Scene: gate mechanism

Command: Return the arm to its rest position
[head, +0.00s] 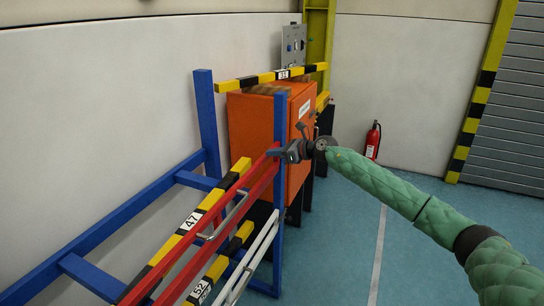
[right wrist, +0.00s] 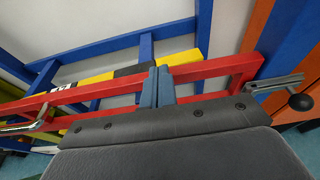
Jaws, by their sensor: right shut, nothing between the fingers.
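My right arm, in a green quilted sleeve, reaches in from the right of the head view. Its gripper (head: 275,152) is at the upper end of the red bars (head: 228,218), beside the blue upright post. In the right wrist view the two blue-grey fingers (right wrist: 158,88) are together with nothing between them. They overlap the red frame (right wrist: 210,70) in that picture; I cannot tell whether they touch it. A metal lever with a black ball knob (right wrist: 300,102) is to the right of the fingers. My left gripper is out of view.
A blue frame (head: 203,110) carries the bars and yellow-black beams (head: 190,222). An orange cabinet (head: 255,130) stands just behind the gripper. A red fire extinguisher (head: 373,140) is by the back wall. The teal floor (head: 335,245) below my right arm is clear.

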